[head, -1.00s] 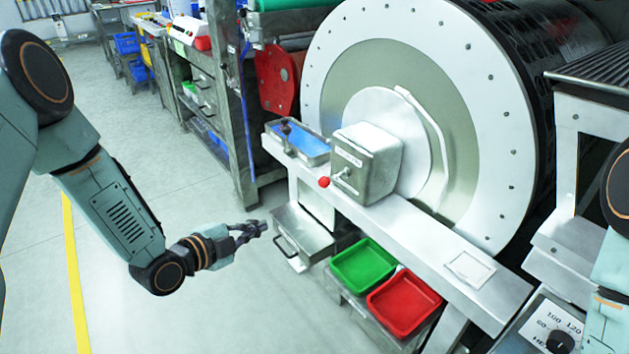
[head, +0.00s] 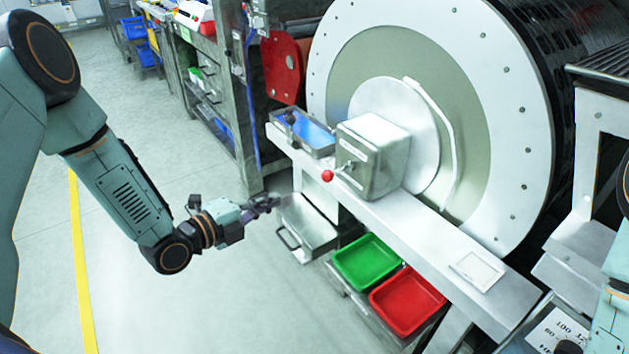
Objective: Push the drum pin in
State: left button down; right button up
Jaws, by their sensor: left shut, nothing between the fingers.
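The big white drum (head: 489,130) stands at the right behind a pale ledge. A grey metal box (head: 378,157) sits on the ledge in front of the drum's hub. A small red knob (head: 327,176) on a short rod sticks out of the box's left face; I take it to be the drum pin. My left gripper (head: 272,203) is shut and empty, left of the knob and lower in the picture, apart from it. Its fingers point right, towards the ledge. Part of my right arm (head: 612,290) shows at the right edge; its gripper is out of view.
A tray with a blue inside (head: 318,139) sits on the ledge left of the box. Below are a grey drawer-like box (head: 307,232), a green bin (head: 367,261) and a red bin (head: 408,301). A dial panel (head: 556,330) is at the lower right. The floor at left is clear.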

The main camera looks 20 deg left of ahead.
aim_at(328, 175)
pick_arm(q)
jog(key=b+x, duration=0.4)
jog(key=x, duration=1)
jog(key=shift+r, duration=0.1)
jog(key=w+d+b, duration=0.2)
jog(key=w, duration=0.1)
jog(key=shift+w+d, duration=0.2)
jog(key=shift+d, duration=0.15)
jog(key=shift+a, duration=0.1)
